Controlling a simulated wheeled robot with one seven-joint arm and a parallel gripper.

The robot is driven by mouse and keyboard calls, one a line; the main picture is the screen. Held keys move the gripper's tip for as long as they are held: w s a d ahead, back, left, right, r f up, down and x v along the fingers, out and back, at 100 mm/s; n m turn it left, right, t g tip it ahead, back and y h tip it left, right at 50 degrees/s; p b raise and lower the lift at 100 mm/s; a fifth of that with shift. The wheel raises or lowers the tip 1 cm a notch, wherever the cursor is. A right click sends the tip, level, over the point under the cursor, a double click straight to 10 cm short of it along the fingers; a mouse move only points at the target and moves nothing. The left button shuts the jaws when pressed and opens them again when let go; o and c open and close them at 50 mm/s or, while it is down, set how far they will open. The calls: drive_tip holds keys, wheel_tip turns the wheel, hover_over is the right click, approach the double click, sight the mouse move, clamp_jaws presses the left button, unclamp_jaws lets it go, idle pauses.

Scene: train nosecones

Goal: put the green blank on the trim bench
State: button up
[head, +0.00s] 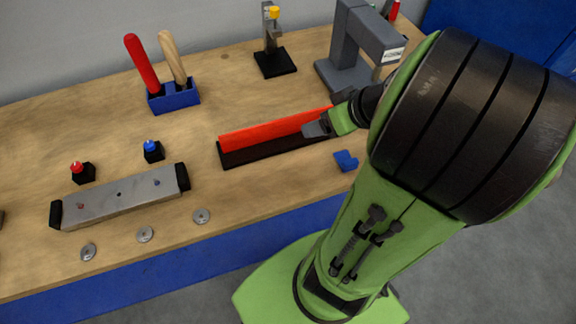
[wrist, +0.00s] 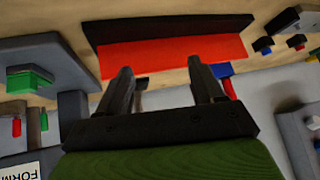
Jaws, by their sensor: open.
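The green blank (wrist: 28,82) shows in the wrist view as a green block at the grey forming press (wrist: 50,55), at the left. It does not show in the head view, where my arm covers part of the area beside the press (head: 355,50). My gripper (head: 318,127) is over the red upright strip (head: 270,127) on its dark base, near that strip's right part. In the wrist view my two fingers (wrist: 163,85) are apart with nothing between them. The wooden bench (head: 110,120) carries these things; no label marks a trim bench.
A blue rack (head: 175,97) holds a red and a wooden handle. A small stand (head: 273,60) is at the back. A metal plate (head: 120,198), red and blue buttons and several discs lie left. A small blue piece (head: 345,160) lies near the front edge.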

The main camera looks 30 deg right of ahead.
drive_tip(key=s+a+r+g+h, duration=0.1)
drive_tip(key=s+a+r, duration=0.1)
drive_tip(key=s+a, duration=0.2)
drive_tip(key=s+a+r+g+h, duration=0.1)
drive_tip(key=s+a, duration=0.3)
drive_tip(key=a, duration=0.6)
drive_tip(key=shift+s+a+r+m, duration=0.15)
drive_tip(key=shift+a+r+m, duration=0.2)
drive_tip(key=shift+r, duration=0.55)
